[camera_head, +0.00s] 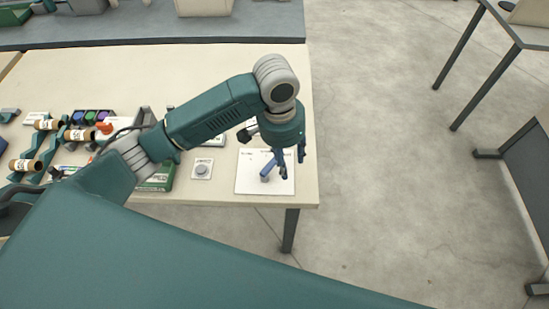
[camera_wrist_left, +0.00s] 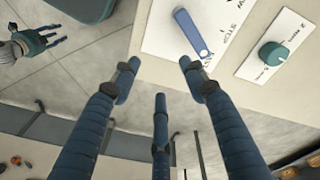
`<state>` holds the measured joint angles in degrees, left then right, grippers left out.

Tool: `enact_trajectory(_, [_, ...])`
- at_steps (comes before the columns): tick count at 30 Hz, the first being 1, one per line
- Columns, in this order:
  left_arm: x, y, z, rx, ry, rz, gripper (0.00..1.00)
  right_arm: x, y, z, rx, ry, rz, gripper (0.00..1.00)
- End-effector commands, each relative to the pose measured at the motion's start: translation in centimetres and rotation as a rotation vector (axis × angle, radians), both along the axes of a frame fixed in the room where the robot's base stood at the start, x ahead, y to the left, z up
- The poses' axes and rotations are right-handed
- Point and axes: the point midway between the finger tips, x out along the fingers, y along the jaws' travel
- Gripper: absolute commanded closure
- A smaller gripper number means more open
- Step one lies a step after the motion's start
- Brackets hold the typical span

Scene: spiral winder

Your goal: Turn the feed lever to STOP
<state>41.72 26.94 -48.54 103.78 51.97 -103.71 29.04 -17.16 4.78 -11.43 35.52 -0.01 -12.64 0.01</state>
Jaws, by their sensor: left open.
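The feed lever is a blue bar (camera_head: 268,168) on a white plate (camera_head: 250,186) near the table's right front corner. In the left wrist view the lever (camera_wrist_left: 192,32) slants across its plate (camera_wrist_left: 160,35), with its free end towards the plate's edge. Dark lettering lies beside it, one word looking like STOP; the rest is hard to read. My left gripper (camera_head: 289,163) is open and empty above the plate. Its spread fingers (camera_wrist_left: 158,82) show in the left wrist view, apart from the lever. My right gripper (camera_wrist_left: 45,40) shows small over the floor; its jaw state is unclear.
A round knob (camera_head: 202,170) on its own small plate stands left of the lever plate; it looks green in the left wrist view (camera_wrist_left: 272,54). Spools and a green box (camera_head: 158,180) crowd the table's left. Open floor (camera_head: 380,150) lies right of the table.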

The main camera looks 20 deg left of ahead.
Motion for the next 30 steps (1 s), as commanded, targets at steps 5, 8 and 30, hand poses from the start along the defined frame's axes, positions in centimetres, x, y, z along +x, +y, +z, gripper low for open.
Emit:
enact_trajectory(5, [2.7,3.5,3.1,0.084,0.034,0.08,0.56,0.0,0.3,0.0,0.003,0.001,0.0,0.6])
enact_trajectory(8, [3.1,4.3,3.8,0.102,0.045,0.103,0.56,0.0,0.5,0.0,0.006,0.0,0.0,0.6])
enact_trajectory(30, [3.1,4.4,-6.4,0.103,0.047,0.106,0.56,-0.1,0.4,2.0,0.004,0.0,0.0,0.6])
